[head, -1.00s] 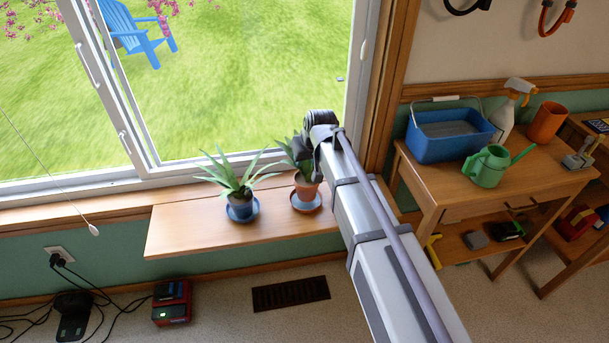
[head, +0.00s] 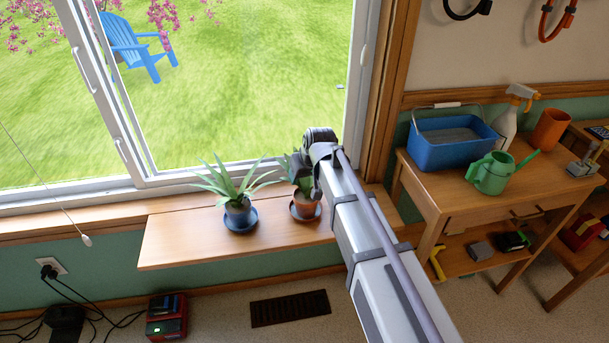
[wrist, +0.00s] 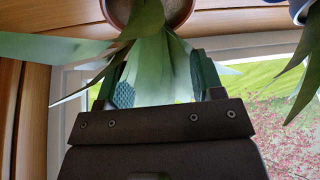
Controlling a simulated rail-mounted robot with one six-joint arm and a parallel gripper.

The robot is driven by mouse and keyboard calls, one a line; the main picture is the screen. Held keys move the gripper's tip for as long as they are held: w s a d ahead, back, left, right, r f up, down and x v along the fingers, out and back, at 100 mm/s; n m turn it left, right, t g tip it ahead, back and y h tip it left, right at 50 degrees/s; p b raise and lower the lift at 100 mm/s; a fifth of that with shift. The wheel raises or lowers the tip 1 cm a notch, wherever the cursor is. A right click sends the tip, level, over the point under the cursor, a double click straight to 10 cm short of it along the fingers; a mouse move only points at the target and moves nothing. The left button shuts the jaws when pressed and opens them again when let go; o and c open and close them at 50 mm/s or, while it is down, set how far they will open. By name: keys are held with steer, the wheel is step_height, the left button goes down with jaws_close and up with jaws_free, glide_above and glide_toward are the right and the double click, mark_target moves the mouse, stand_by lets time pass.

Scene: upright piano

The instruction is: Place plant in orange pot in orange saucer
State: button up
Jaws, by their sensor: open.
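The plant in the orange pot (head: 306,204) stands on the wooden window shelf, on a small saucer (head: 292,212) that looks dark bluish, though its colour is hard to tell. My gripper is at this plant; in the head view, my arm hides its fingertips and part of the leaves. In the wrist view, the picture is upside down. The orange pot (wrist: 118,10) is at the top edge, with long green leaves hanging down. My gripper (wrist: 163,78) is open, with leaves between its two fingers. The fingers are apart from the pot. I cannot make out an orange saucer.
A plant in a blue pot (head: 238,211) on a blue saucer (head: 257,222) stands close on the left. The shelf (head: 175,235) is clear farther left. The window frame is just behind. A side table (head: 450,188) holds a blue bucket (head: 450,137) and a green watering can (head: 490,174).

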steer(key=p+v, duration=1.1)
steer(key=v, duration=0.1)
steer(key=shift+r, duration=0.2)
steer(key=s+d+f+m+g+h, duration=0.1)
steer(key=s+d+m+g+h, duration=0.1)
steer(key=s+d, duration=1.5)
steer(key=s+m+g, duration=0.1)
steer(key=s+m, duration=0.1)
steer(key=shift+f+m+g+h, duration=0.2)
steer(key=shift+m+g+h, duration=0.1)
steer(key=shift+g, duration=0.1)
step_height(320, 180, up, 10)
steer(key=p, duration=1)
steer(key=shift+f, duration=0.15)
